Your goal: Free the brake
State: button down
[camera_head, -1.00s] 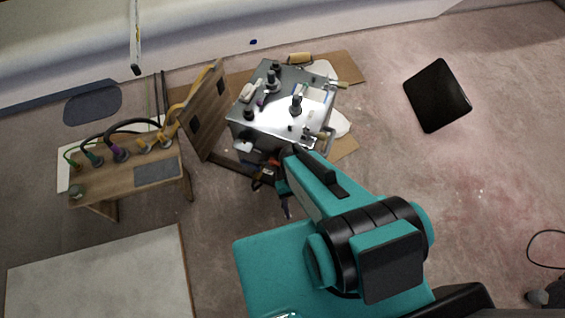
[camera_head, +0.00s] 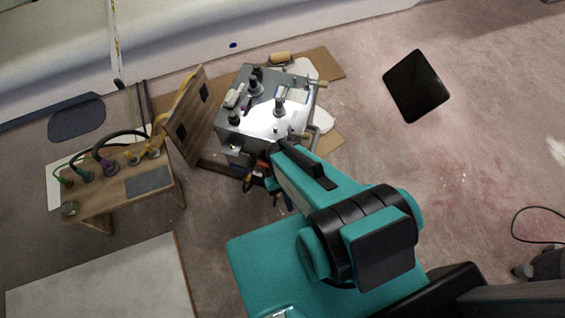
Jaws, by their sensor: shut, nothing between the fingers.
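A grey metal-topped cart (camera_head: 252,119) stands in the upper middle of the head view, with several dark knobs and small parts on top. No brake can be made out; the cart's lower part is largely hidden by its top and my teal arm. My arm reaches from the lower right to the cart's near edge. Red and dark items (camera_head: 260,172) show below the cart's near side, too small to identify.
A wooden panel (camera_head: 188,118) leans left of the cart. A low wooden bench (camera_head: 115,194) with plugs and cables stands further left. A pale board (camera_head: 95,280) lies lower left. A black flat panel (camera_head: 416,85) lies right on open floor. A thin cable (camera_head: 520,225) lies far right.

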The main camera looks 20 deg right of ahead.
notch_tip(320, 180, up, 5)
jog(key=p, duration=0.3)
jog(key=shift+w+f+p, duration=0.1)
jog(key=shift+w+p, duration=0.05)
jog(key=shift+p, duration=0.25)
